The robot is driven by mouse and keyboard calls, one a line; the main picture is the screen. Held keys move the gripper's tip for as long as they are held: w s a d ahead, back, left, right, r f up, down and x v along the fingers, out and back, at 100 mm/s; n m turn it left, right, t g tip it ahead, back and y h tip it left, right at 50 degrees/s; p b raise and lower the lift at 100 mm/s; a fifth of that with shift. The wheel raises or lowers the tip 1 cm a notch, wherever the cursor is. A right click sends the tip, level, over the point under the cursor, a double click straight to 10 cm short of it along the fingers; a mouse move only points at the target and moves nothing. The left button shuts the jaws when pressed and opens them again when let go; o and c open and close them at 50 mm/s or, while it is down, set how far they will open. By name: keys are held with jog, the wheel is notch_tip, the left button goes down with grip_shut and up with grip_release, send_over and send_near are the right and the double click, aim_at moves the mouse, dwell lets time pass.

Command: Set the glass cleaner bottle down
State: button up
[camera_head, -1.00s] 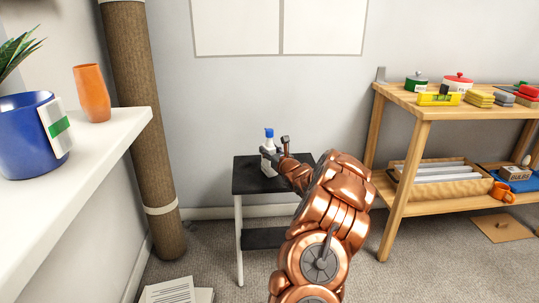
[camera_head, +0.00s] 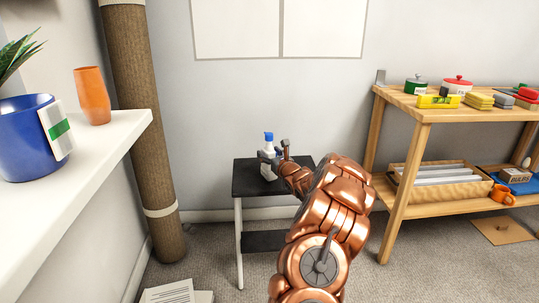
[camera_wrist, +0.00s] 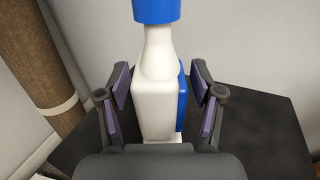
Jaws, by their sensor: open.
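The glass cleaner bottle (camera_head: 268,157), white with a blue top, stands upright on the black top of a small side table (camera_head: 250,184). In the wrist view the bottle (camera_wrist: 155,85) fills the middle, with a blue label edge on its right side. My gripper (camera_wrist: 160,95) is open, with one finger on each side of the bottle and a visible gap on both sides. In the head view my gripper (camera_head: 279,159) is small and partly hidden by my copper arm.
A brown column (camera_head: 143,130) stands left of the side table. A white shelf (camera_head: 110,145) with a blue pot (camera_head: 25,145) and an orange vase (camera_head: 92,95) is at the left. A wooden shelf unit (camera_head: 398,185) with several items stands right. Papers (camera_head: 172,292) lie on the floor.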

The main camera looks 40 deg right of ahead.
jog(key=shift+r, duration=0.1)
jog(key=shift+s, duration=0.35)
jog(key=p+v, duration=0.3)
jog(key=v, duration=0.8)
